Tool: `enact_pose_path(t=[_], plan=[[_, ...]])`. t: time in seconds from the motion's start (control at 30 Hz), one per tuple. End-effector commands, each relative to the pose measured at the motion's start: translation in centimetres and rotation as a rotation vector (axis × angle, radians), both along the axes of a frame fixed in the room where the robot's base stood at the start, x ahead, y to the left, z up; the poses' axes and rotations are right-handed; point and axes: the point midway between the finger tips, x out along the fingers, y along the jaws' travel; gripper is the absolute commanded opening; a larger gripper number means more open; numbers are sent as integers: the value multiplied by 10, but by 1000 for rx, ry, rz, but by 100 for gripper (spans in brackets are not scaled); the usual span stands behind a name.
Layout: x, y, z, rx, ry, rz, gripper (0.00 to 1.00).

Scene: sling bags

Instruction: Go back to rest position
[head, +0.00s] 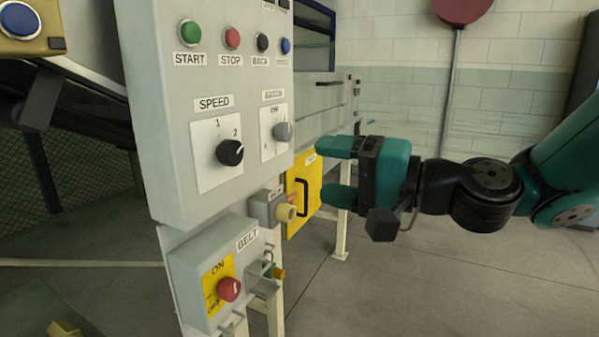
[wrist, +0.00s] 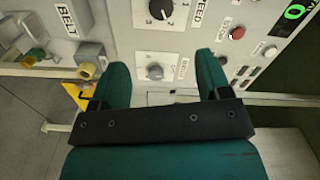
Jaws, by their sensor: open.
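My gripper (head: 337,171) is open, with two teal fingers spread apart and nothing between them. In the head view it hangs in the air to the right of the grey control panel (head: 168,140). The yellow door (head: 298,215) with a black handle is behind its fingers. In the wrist view my gripper (wrist: 160,88) points toward the panel face, where the knobs and buttons show beyond the fingertips. I cannot tell the exact gap, but no contact is visible. My teal and black arm reaches in from the right.
The panel carries a speed knob (head: 230,152), a second grey knob (head: 283,131), and a green start button (head: 190,33). The belt box (head: 215,262) below has a red switch (head: 229,289). A yellowish plug (head: 286,212) sticks out nearby. The floor at the lower right is clear. A red disc on a pole stands behind.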

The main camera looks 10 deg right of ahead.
Motion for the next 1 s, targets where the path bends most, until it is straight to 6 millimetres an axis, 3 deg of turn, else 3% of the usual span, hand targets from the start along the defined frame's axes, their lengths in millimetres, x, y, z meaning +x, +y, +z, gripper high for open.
enact_pose_path(t=[0.13,0.27,0.37,0.5,0.7,1.0], plan=[[-25,24,5,-164,-17,125,71],[-74,46,-1,-504,-32,359,71],[-112,40,-7,-780,-24,530,71],[-150,13,-6,-1073,22,692,71],[-172,-16,-3,-1250,85,781,71],[-172,-17,-3,-1253,86,783,71]])
